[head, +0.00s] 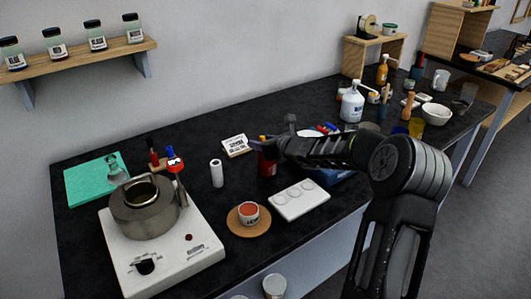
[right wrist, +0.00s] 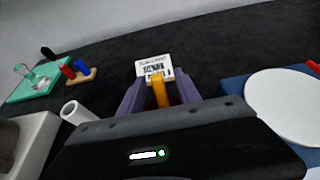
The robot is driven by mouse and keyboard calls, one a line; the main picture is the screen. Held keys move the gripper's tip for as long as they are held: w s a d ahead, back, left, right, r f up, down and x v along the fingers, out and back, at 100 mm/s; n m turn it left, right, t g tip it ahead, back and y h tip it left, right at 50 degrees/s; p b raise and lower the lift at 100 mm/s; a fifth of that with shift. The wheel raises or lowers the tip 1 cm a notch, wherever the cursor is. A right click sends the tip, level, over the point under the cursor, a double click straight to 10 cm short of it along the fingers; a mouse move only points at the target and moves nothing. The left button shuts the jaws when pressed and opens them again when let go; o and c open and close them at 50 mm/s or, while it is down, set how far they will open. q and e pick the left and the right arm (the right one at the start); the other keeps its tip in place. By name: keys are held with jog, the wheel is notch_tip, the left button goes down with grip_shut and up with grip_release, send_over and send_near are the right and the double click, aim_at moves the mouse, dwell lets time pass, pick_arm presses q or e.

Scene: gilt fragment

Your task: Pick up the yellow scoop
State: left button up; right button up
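The yellow scoop (right wrist: 160,93) shows as an upright yellow-orange piece between the two fingers of my right gripper (right wrist: 160,97) in the right wrist view. A little of it shows in the head view (head: 262,139) above a dark red container (head: 267,164). My right gripper is open, with a finger on each side of the scoop and small gaps showing. The scoop's lower part is hidden by the gripper body. In the head view my right arm covers the area just right of the red container. My left gripper is in neither view.
A white label card (head: 236,146) stands behind the gripper, and a white cylinder (head: 217,173) to its left. A white tray with round wells (head: 299,200) lies in front. A hot plate (head: 181,257) with a metal pot (head: 145,212) stands at the left.

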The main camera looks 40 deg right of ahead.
jog(key=shift+w+f, duration=0.25)
jog(key=shift+w, duration=0.35)
jog(key=shift+c, duration=0.2)
grip_shut()
dwell(0.4)
